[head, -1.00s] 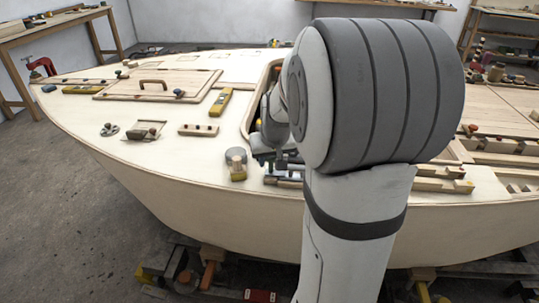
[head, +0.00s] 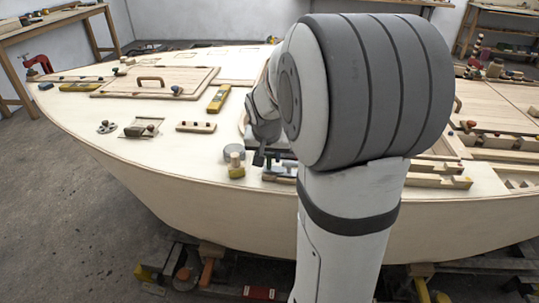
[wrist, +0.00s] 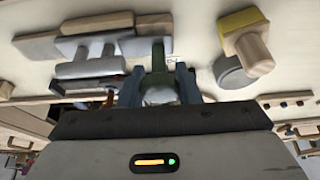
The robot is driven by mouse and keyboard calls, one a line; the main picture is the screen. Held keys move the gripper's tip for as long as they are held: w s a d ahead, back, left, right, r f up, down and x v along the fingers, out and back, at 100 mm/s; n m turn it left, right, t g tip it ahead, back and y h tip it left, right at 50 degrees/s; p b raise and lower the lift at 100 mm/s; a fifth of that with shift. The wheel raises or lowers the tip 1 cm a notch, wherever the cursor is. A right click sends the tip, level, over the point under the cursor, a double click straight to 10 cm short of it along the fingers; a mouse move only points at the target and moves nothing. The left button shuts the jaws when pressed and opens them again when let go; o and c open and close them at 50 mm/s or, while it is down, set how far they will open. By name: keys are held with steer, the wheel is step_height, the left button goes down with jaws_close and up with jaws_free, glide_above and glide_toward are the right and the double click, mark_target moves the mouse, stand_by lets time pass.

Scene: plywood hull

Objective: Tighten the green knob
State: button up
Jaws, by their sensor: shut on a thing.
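The green knob (wrist: 159,62) shows in the wrist view as a narrow green piece between the two blue-grey fingers of my gripper (wrist: 160,76). The fingers are shut on it. A pale rounded part (wrist: 160,96) shows just below the green, between the fingers. In the head view my gripper (head: 264,158) is low over the hull deck, right of a grey disc (head: 233,150). My own arm hides much of that spot, and I cannot make out the green knob there.
A yellow block with a wooden peg (wrist: 247,42) and the grey disc stand close right of my gripper in the wrist view. Grey and wooden clamp-like pieces (wrist: 88,45) lie close left. In the head view, a hatch with a handle (head: 157,82) lies farther left on the deck.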

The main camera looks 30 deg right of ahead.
steer(key=shift+r, duration=0.1)
steer(key=o, duration=1)
